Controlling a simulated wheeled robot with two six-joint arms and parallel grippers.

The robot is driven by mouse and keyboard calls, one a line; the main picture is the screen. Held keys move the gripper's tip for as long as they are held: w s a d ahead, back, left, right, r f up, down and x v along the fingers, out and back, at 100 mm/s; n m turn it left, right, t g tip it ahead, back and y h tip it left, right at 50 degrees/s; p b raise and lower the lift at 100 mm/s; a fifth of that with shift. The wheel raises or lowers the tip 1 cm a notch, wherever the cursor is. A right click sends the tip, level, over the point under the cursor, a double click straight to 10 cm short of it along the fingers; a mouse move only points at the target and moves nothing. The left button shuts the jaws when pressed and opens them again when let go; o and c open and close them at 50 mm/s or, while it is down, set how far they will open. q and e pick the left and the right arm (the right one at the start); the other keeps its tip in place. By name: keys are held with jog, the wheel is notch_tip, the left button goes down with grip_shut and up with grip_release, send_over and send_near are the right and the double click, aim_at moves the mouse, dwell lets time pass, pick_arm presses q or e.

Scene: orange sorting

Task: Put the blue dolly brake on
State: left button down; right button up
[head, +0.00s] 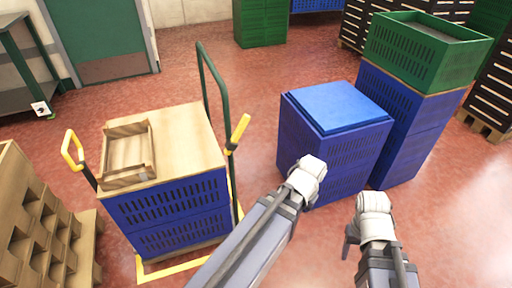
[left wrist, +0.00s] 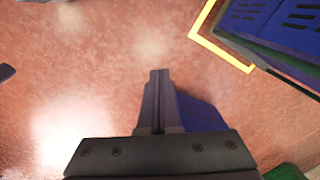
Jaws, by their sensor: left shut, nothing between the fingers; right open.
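A stack of blue crates (head: 170,210) with a wooden top (head: 185,135) stands left of centre in the head view, with a green tube handle (head: 215,85) behind it. One yellow-topped lever (head: 239,131) rises at its right side and another (head: 70,150) at its left. I cannot tell which part is the brake, or its state. My left gripper is shut and empty, with its fingers (left wrist: 160,100) over the floor in the left wrist view; the crates' corner (left wrist: 280,30) is at upper right there. My right gripper (head: 350,240) is open and empty, right of the crates.
A lidded blue crate stack (head: 335,150) stands just beyond my arms. Behind it, a green crate (head: 425,55) tops more blue crates. A yellow outline (head: 150,268) surrounds the left stack's base. Wooden pallets (head: 30,220) stand at far left. Red floor (head: 270,75) is open behind.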

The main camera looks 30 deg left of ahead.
pick_arm(q)
jog(key=w+a+f+m+y+b, duration=0.1)
jog(key=w+a+f+y+b, duration=0.4)
jog(key=a+f+b, duration=0.75)
jog(key=w+a+r+m+y+b, duration=0.25)
jog(key=w+r+y, duration=0.25)
jog(key=r+y, duration=0.3)
jog(key=w+d+r+y, duration=0.1)
jog(key=d+r+y, duration=0.2)
jog(key=r, duration=0.5)
jog(key=w+d+r+y, duration=0.2)
jog(key=r+y, duration=0.3)
jog(key=r, duration=0.4)
jog(key=shift+w+d, duration=0.3)
jog(key=shift+d, duration=0.25)
jog(key=shift+n, duration=0.25)
